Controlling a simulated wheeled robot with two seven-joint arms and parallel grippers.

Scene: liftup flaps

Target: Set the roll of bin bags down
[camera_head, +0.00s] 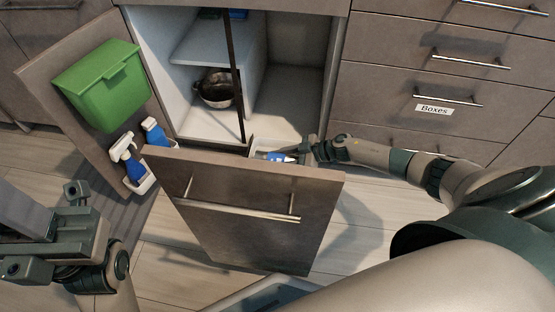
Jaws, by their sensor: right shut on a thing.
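My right gripper (303,152) reaches in from the right, just behind the top edge of the pulled-out front panel (245,235). It is shut on a small white and blue thing (278,157), which looks like the roll of bin bags. The roll is at a pale open-topped container (262,144) behind the panel; I cannot tell whether it touches the container. The gripper partly hides the roll. My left gripper (50,232) is at the lower left, empty, with its fingers apart, far from the roll.
An open door (40,75) at the left carries a green bin (103,85) and blue-white spray bottles (127,160). A pot (215,90) stands inside the open cabinet (295,100). Closed drawers, one labelled "Boxes" (434,109), are at the right. A container (262,298) shows at the bottom edge.

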